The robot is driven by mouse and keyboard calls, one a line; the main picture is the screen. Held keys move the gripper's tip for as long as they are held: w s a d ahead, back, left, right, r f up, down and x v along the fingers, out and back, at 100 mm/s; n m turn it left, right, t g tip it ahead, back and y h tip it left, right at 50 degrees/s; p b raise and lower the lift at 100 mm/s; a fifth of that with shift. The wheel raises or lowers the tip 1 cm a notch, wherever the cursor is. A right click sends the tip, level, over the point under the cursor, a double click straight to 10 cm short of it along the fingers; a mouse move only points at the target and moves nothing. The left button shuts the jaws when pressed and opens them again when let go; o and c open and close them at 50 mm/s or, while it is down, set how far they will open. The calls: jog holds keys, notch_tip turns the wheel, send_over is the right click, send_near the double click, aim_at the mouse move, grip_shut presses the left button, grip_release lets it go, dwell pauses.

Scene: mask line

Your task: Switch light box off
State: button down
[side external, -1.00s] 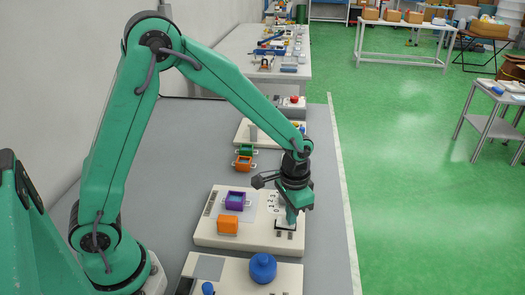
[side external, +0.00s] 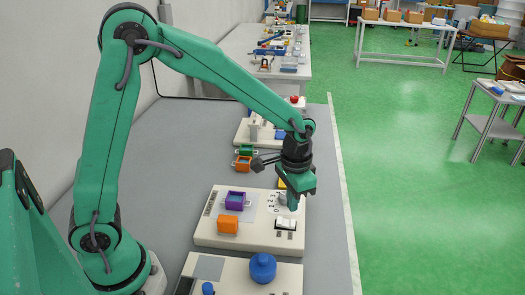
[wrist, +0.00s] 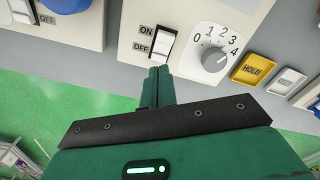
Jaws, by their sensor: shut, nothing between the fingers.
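The light box (side external: 207,228) is a cream panel on the grey table, with a pale lavender square (side external: 254,211) on top. I cannot tell whether the square is lit. Its white rocker switch (side external: 286,225) is at the front right; in the wrist view the rocker (wrist: 163,38) sits beside ON and OFF labels. I cannot tell which way it is tilted. My gripper (side external: 293,208) is shut and empty, with the fingertips above the panel near the switch and dial. In the wrist view the fingertips (wrist: 160,69) appear just below the OFF end; contact is unclear.
Another panel holds a blue knob (side external: 262,267).

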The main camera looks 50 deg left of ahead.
notch_tip(320, 180, up, 2)
jog(key=shift+r, duration=0.2)
dwell(0.5)
jog(key=s+a+r+n+t, duration=0.1)
jog(key=s+a+r+t, duration=0.1)
jog(key=s+a+r, duration=0.2)
jog(key=s+a+r+n+t, duration=0.2)
jog(key=s+a+r, duration=0.3)
jog(key=s, duration=0.8)
notch_tip(320, 180, up, 4)
jog(key=shift+s+a+f+t, duration=0.1)
jog(key=shift+s+a+t, duration=0.1)
jog(key=shift+t, duration=0.6)
